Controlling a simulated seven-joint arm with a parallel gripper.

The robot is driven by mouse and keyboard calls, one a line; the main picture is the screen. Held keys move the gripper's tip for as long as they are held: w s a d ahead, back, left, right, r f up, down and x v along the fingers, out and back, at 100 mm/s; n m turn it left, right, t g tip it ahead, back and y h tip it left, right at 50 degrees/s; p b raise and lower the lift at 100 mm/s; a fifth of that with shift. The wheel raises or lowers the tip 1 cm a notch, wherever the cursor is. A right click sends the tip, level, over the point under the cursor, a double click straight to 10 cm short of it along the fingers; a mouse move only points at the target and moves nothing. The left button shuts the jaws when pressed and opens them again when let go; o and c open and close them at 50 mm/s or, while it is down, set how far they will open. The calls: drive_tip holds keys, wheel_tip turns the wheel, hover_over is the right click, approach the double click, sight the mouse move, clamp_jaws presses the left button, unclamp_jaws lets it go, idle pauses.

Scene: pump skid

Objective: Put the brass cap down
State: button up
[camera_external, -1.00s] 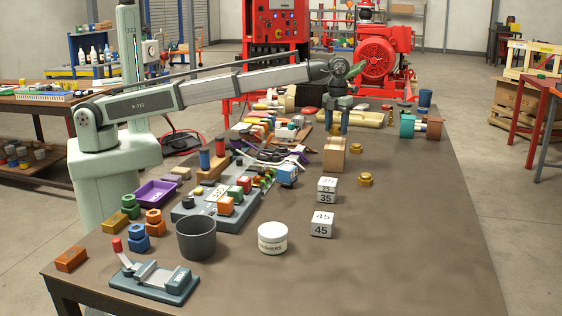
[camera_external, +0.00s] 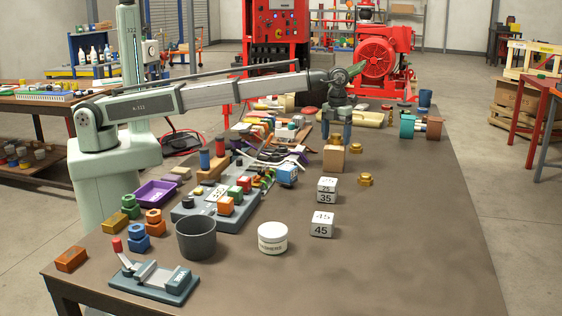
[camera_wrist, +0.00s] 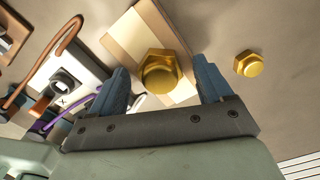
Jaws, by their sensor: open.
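A brass cap (camera_external: 335,141) with a hexagonal base sits on top of a tan block (camera_external: 333,160) on the table. In the wrist view the cap (camera_wrist: 160,72) lies between my two blue fingers, over the block's pale top (camera_wrist: 124,40), with a gap on each side. My gripper (camera_external: 337,136) is open, pointing down at the block. A second, similar brass cap (camera_external: 366,180) stands on the bare table to the right; it also shows in the wrist view (camera_wrist: 248,64).
White numbered cubes (camera_external: 322,224) and a white jar (camera_external: 272,238) stand in front of the block. A crowded group of parts, with a blue piece (camera_external: 287,176), lies to the left. The table (camera_external: 430,220) is clear on the right.

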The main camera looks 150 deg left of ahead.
sight(336, 134)
wheel_tip(336, 134, up, 12)
drive_tip(key=shift+r, duration=0.2)
idle(0.6)
